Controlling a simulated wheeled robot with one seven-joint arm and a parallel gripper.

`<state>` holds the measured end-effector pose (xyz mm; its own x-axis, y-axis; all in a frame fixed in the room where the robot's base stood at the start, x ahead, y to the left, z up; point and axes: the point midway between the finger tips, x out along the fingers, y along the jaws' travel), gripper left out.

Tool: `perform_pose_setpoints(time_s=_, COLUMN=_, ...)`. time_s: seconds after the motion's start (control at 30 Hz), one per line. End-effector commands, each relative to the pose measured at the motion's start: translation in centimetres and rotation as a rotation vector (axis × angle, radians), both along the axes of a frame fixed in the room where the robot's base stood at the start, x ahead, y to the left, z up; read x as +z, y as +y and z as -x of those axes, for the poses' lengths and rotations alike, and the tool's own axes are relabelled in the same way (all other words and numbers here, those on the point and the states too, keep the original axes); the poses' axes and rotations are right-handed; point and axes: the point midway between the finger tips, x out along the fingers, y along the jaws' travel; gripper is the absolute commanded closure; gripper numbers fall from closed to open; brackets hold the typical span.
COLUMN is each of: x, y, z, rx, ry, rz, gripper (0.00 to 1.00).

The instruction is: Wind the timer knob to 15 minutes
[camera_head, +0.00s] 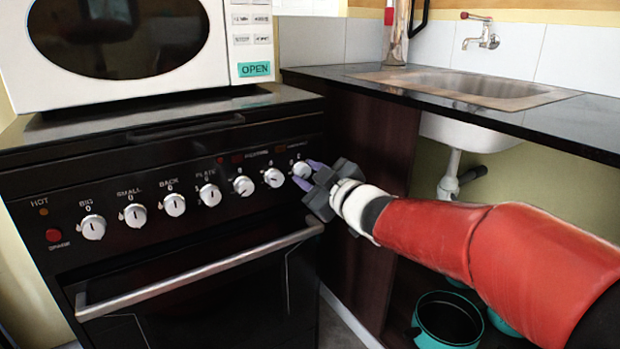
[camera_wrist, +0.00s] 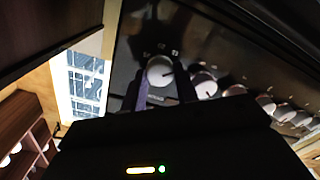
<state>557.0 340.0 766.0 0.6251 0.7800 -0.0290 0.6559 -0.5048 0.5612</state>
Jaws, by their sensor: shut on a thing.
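The black stove (camera_head: 130,190) carries a row of white knobs on its front panel. The knob at the far right end (camera_head: 301,170) is the one at my gripper (camera_head: 312,174); its small label is too blurred to read fully. My gripper's purple fingers are shut on this knob, one above and one below it in the head view. In the wrist view the same knob (camera_wrist: 160,71) sits between the two fingers (camera_wrist: 160,92), with a dark pointer line on its face. Its exact setting cannot be read.
The neighbouring knob (camera_head: 273,177) is close on the left. The oven handle (camera_head: 200,270) runs below the panel. A white microwave (camera_head: 235,75) stands on the stove. A dark counter with a sink (camera_head: 470,85) is at right, with a teal pot (camera_head: 447,320) below.

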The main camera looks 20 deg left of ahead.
Motion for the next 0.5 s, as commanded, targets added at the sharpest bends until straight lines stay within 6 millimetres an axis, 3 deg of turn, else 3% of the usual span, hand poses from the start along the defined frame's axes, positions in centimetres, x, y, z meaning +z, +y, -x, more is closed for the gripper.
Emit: perform_pose_setpoints(time_s=0.5, x=-0.21, y=0.03, z=0.06, rx=0.001, ry=-0.071, rz=0.065, gripper=0.93)
